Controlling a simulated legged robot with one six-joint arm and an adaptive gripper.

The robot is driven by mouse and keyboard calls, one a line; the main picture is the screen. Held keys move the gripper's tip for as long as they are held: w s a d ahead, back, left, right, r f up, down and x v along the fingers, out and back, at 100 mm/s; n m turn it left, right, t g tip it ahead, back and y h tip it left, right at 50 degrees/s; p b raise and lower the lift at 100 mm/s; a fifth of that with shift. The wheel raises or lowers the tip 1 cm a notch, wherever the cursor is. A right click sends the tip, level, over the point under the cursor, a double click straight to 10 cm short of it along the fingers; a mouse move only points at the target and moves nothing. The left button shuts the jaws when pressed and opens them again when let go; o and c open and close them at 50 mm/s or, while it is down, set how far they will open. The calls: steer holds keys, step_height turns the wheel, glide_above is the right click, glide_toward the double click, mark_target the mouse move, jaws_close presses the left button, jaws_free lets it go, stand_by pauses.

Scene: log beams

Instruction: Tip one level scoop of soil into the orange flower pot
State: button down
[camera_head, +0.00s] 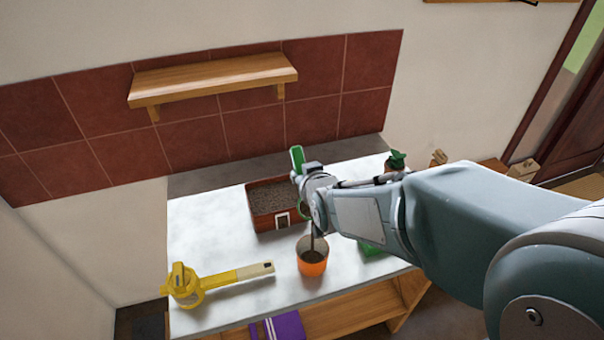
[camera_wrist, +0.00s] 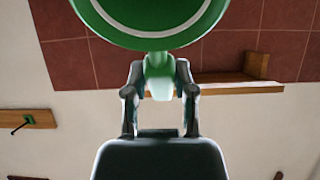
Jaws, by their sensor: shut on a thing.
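The orange flower pot (camera_head: 312,268) stands upright on the white tabletop, with dark brown material showing inside its rim. The soil box (camera_head: 264,222), a reddish-brown tray filled with soil, is behind and left of it. My gripper (camera_wrist: 160,82) is shut on the green scoop (camera_wrist: 150,40), whose round part fills the top of the wrist view. In the head view my gripper (camera_head: 308,190) is above the table between tray and pot, with a green part rising behind it. The scoop's contents and exact tilt are hidden.
A yellow tool (camera_head: 190,286) with a long handle lies at the table's left front. A green item (camera_head: 370,248) is partly hidden right of the pot. A wooden shelf (camera_head: 213,78) is on the tiled wall. A purple item (camera_head: 284,326) sits below.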

steer(key=shift+s+d+r+t+y, duration=0.15)
steer(key=shift+s+r+t+y, duration=0.3)
steer(key=shift+t, duration=0.45)
stand_by(0.8)
steer(key=shift+s, duration=0.25)
steer(key=shift+s+d+t, duration=0.1)
steer(key=shift+s+t, duration=0.15)
steer(key=shift+t, duration=0.35)
steer(key=shift+r, duration=0.15)
steer(key=shift+s+r+n+y, duration=0.15)
steer(key=shift+r+n+y, duration=0.15)
steer(key=shift+r+y, duration=0.2)
steer(key=shift+s+r+n+y, duration=0.15)
steer(key=shift+r+n+y, duration=0.15)
steer(key=shift+r+y, duration=0.2)
